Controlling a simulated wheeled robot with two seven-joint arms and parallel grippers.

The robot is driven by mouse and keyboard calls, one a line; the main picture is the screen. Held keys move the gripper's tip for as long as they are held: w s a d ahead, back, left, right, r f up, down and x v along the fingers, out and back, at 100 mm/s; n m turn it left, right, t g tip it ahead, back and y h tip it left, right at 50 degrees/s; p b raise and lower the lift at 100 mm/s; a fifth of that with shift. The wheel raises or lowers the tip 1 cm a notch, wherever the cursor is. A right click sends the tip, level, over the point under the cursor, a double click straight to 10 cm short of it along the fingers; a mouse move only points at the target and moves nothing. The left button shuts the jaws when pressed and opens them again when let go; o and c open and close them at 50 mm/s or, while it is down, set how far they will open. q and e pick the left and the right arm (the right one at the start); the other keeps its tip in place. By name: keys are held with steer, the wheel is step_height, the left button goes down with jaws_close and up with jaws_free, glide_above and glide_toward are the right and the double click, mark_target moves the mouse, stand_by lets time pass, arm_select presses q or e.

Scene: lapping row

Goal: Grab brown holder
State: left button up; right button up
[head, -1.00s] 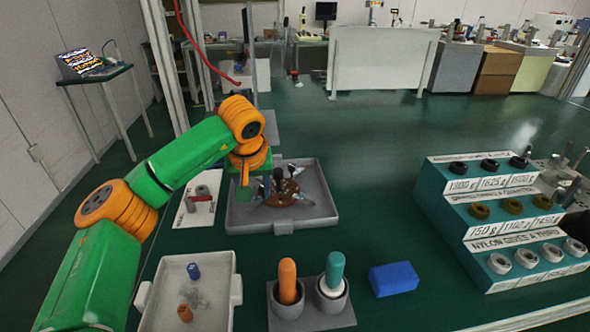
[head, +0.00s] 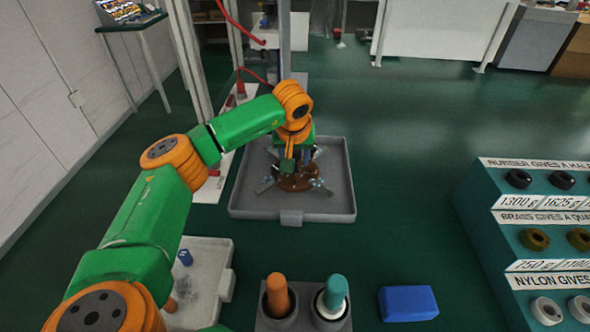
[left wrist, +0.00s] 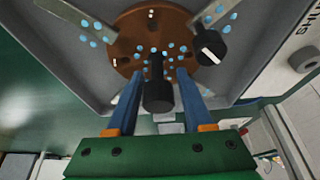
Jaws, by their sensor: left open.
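The brown holder (head: 298,180) is a round brown disc with metal arms, lying in a grey tray (head: 325,206) in the head view. In the left wrist view the brown holder (left wrist: 182,62) has blue dots around it and black knobs (left wrist: 158,92) standing on it. My left gripper (head: 286,172) is over the holder. In the left wrist view its two blue fingers (left wrist: 158,92) are open, on either side of a black knob. I cannot tell whether they touch it. My right gripper is not in view.
An orange-handled tool (head: 278,291) and a teal-handled tool (head: 336,290) stand in cups at the front. A blue block (head: 408,303) lies to their right. A stepped rack of rings (head: 500,230) is at the right. A light tray (head: 212,285) is at the front left.

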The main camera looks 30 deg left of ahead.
arm_select(q)
steer(key=shift+s+d, duration=0.15)
steer(key=shift+c, duration=0.3)
jaws_close()
steer(key=shift+r, duration=0.1)
